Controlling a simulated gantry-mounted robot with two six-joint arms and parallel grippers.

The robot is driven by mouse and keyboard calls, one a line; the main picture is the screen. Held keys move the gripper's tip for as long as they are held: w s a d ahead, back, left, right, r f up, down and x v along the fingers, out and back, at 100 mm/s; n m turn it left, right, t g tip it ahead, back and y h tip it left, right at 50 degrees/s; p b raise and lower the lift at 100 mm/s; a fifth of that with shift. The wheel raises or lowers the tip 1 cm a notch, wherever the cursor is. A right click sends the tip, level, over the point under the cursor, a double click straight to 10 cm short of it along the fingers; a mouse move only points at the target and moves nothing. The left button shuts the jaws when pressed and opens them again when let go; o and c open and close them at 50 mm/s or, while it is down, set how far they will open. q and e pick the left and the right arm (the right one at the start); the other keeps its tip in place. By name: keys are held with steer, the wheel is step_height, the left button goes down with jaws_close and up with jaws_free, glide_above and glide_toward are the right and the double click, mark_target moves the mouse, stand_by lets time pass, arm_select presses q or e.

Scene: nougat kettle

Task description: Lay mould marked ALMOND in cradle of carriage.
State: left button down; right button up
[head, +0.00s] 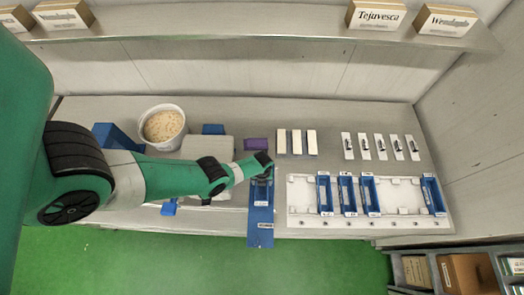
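My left gripper (262,174) reaches in from the left and points down over the far end of a narrow blue carriage (260,236). A blue piece with a small white label (261,203), looking like a mould, lies beneath it in line with the carriage. My arm hides the fingertips, so I cannot tell whether they hold it or whether it rests in the cradle. Several blue moulds stand in a white rack, including a left one (324,195), a middle one (347,195), a third (369,195) and a far-right one (433,195). Their labels are too small to read. My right gripper is out of view.
The white rack (402,222) fills the right front of the table. Behind it lie white bars (297,142) and several label cards (380,147). A purple block (256,144) and a bowl of pale mass (164,125) stand further left. A shelf (250,40) spans the back.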

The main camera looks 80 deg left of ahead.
arm_select(q)
steer(key=shift+f+b, duration=0.3)
steer(key=shift+f, duration=0.1)
stand_by(0.5)
jaws_free()
stand_by(0.9)
